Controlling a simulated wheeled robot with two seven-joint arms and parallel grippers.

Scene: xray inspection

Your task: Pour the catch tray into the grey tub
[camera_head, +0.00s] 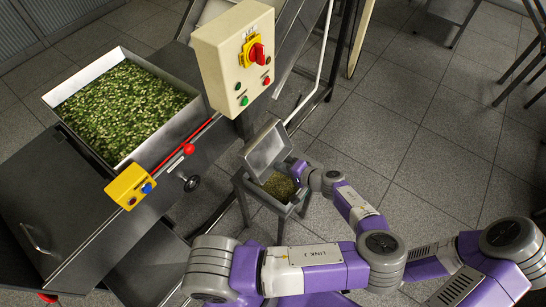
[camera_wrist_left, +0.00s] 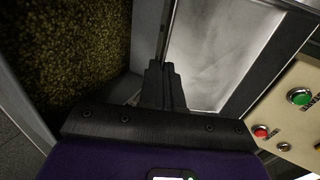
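The metal catch tray (camera_head: 265,148) is steeply tilted above the back of the grey tub (camera_head: 262,196) in the head view, and its visible face looks bare. It also shows in the left wrist view (camera_wrist_left: 218,50). The tub holds a layer of greenish-brown grain (camera_head: 279,186), which also shows in the wrist view (camera_wrist_left: 70,45). My left gripper (camera_head: 295,169) is at the tray's lower right edge. In the wrist view its dark fingers (camera_wrist_left: 162,85) are close together at the tray's edge and seem shut on it; the contact is partly hidden. My right gripper is not in view.
A large metal hopper (camera_head: 88,73) full of green pieces stands on the machine at the left. A control box (camera_head: 231,55) with a red switch overhangs behind the tray. A yellow button box (camera_head: 130,186) sits at the machine's edge. Tiled floor (camera_head: 400,130) is free to the right.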

